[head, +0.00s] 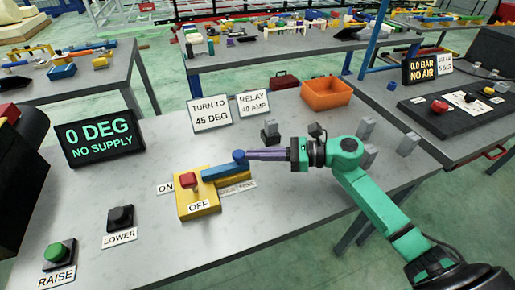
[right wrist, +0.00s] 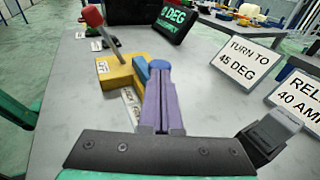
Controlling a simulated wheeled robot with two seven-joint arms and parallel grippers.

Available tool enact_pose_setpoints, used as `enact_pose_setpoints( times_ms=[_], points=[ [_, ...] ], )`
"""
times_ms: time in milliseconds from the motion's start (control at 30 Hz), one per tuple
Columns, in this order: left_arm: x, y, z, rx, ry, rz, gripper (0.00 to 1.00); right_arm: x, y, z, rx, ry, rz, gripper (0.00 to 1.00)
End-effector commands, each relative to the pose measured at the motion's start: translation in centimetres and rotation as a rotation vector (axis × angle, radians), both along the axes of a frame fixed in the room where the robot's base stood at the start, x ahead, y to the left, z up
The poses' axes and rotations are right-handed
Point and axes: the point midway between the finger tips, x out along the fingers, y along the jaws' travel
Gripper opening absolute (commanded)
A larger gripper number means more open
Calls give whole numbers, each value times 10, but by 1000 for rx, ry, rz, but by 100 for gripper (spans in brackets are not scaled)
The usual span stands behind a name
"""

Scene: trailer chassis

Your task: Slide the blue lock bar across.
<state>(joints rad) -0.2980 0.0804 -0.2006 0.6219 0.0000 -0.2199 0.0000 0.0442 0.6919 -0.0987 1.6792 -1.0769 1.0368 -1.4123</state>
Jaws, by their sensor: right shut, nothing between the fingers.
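The blue lock bar (head: 222,171) lies on the right part of a yellow switch base (head: 198,209), with a round blue knob (head: 239,156) at its far right end. A red-headed lever (head: 190,181) stands on the base between the ON and OFF labels. My right gripper (head: 248,155) has long purple fingers, shut with nothing between them, their tips right at the knob. In the right wrist view the knob (right wrist: 159,64) shows just beyond the fingertips (right wrist: 159,75), beside the blue bar (right wrist: 141,70). I cannot tell whether they touch. My left gripper is not in view.
A sign reading 0 DEG NO SUPPLY (head: 100,143) stands at the back left. TURN TO 45 DEG (head: 211,113) and RELAY 40 AMP (head: 253,103) cards stand behind, near an orange bin (head: 326,93). RAISE (head: 57,253) and LOWER (head: 120,217) buttons sit front left. Grey blocks (head: 368,156) are right.

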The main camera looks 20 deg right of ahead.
Motion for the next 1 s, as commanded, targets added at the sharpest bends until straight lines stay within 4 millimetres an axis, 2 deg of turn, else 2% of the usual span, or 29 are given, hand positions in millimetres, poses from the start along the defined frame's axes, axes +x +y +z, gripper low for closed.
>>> enact_pose_setpoints(
  times_ms=[333,533,700,1000],
  points=[
    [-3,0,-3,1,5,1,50,0,3,-2,0,0,1,0],
    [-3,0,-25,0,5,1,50,-2,36,-6,-1,-3,5,0],
    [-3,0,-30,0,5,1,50,-3,56,-3,0,-1,1,0],
    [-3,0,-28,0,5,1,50,-4,57,-1,1,0,1,0]
  ],
)
